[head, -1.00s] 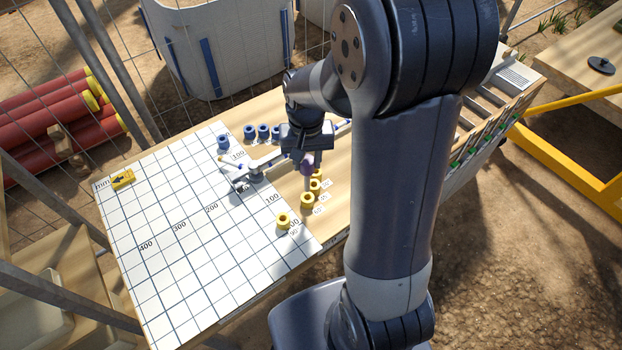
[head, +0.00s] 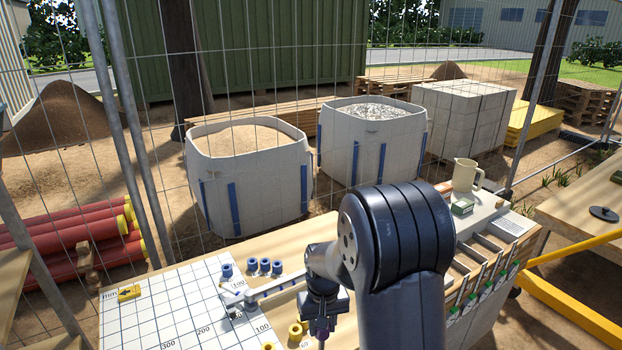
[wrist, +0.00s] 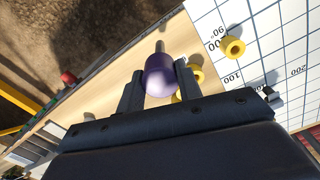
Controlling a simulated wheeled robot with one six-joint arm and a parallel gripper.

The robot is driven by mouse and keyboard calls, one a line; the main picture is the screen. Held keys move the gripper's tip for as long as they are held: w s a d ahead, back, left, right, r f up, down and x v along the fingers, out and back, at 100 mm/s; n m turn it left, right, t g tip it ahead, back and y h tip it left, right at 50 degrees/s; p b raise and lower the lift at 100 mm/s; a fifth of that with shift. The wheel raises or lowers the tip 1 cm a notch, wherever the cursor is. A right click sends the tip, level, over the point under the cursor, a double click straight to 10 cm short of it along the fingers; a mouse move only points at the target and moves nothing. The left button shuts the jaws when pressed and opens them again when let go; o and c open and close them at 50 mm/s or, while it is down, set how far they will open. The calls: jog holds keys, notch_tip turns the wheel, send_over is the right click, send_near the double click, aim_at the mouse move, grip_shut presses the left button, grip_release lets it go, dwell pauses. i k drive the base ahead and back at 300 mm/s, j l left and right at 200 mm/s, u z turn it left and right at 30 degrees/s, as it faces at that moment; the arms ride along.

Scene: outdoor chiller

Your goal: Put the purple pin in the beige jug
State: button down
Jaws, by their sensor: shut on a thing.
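My gripper (wrist: 160,88) is shut on the purple pin (wrist: 160,76). In the wrist view the pin's wide purple body sits between the two fingers, and its thin grey end points away from the gripper. In the head view my gripper (head: 322,322) is low in the picture over the table, beside the yellow rings, with the pin partly hidden. The beige jug (head: 466,175) stands upright at the back right of the table in the head view, well away from my gripper. Its inside cannot be seen clearly.
Blue rings (head: 265,266) and yellow rings (head: 297,331) stand near a white gridded board (head: 190,310). Slotted compartments (head: 478,250) lie on the right. A wire fence runs behind the table.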

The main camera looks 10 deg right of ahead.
aim_at(461, 187)
jog(key=l+u, duration=0.15)
jog(key=l, duration=1.85)
jog(key=i+l+u, duration=0.1)
jog(key=l, duration=0.95)
jog(key=i+l+u, duration=0.15)
jog(key=l, duration=0.9)
jog(key=i+l+u, duration=0.1)
jog(key=l, duration=0.9)
jog(key=i+l+u, duration=0.1)
jog(key=l, duration=0.95)
